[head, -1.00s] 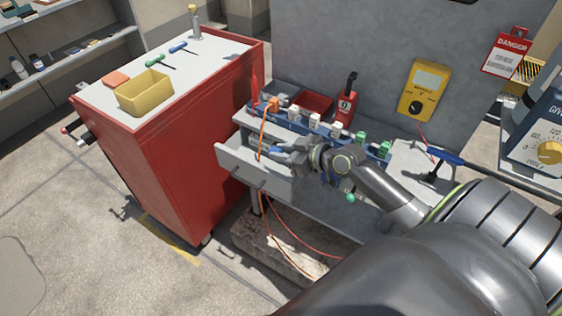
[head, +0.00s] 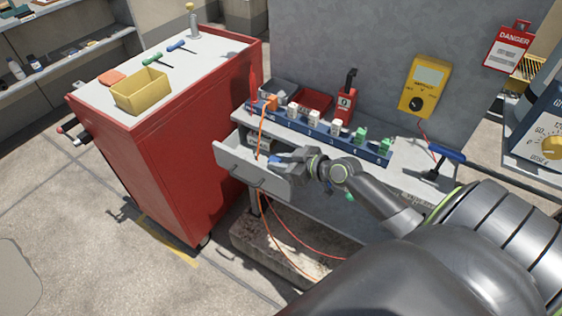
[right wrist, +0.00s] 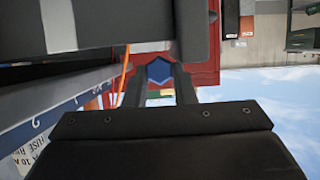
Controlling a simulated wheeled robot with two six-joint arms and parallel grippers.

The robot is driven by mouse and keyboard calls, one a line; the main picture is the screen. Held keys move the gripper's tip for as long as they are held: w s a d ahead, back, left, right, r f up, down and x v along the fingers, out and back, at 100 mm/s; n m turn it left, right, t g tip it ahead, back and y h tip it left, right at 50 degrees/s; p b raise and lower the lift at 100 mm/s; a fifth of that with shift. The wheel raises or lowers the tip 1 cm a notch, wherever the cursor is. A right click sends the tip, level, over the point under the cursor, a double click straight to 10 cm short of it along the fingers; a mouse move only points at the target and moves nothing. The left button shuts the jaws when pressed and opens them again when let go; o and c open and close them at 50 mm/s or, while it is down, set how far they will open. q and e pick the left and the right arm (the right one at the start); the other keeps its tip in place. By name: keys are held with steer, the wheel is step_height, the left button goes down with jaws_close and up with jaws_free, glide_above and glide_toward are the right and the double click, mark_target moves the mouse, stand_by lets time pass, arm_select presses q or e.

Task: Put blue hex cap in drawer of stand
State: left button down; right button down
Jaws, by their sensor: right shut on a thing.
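The blue hex cap (right wrist: 159,71) sits between the fingertips of my right gripper (right wrist: 158,84) in the right wrist view. In the head view a bit of its blue (head: 274,160) shows at the end of my right gripper (head: 279,164), which is shut on it. The grey drawer (head: 238,168) of the stand (head: 408,178) is pulled out, with its handle on the front panel. My right gripper reaches in from the right, at the drawer opening behind the front panel. The drawer's inside is mostly hidden. My left gripper is not in view.
A blue rail (head: 345,146) with several white and green blocks runs along the stand top. An orange cable (head: 261,135) hangs down over the drawer. A red cabinet (head: 190,150) stands close on the left. A yellow meter (head: 424,86) is on the panel behind.

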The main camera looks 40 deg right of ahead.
steer(key=c, duration=1.2)
jaws_free()
steer(key=shift+f, duration=0.1)
steer(key=shift+r+p, duration=0.6)
steer(key=shift+p, duration=0.15)
steer(key=v, duration=1.2)
steer(key=shift+b, duration=0.3)
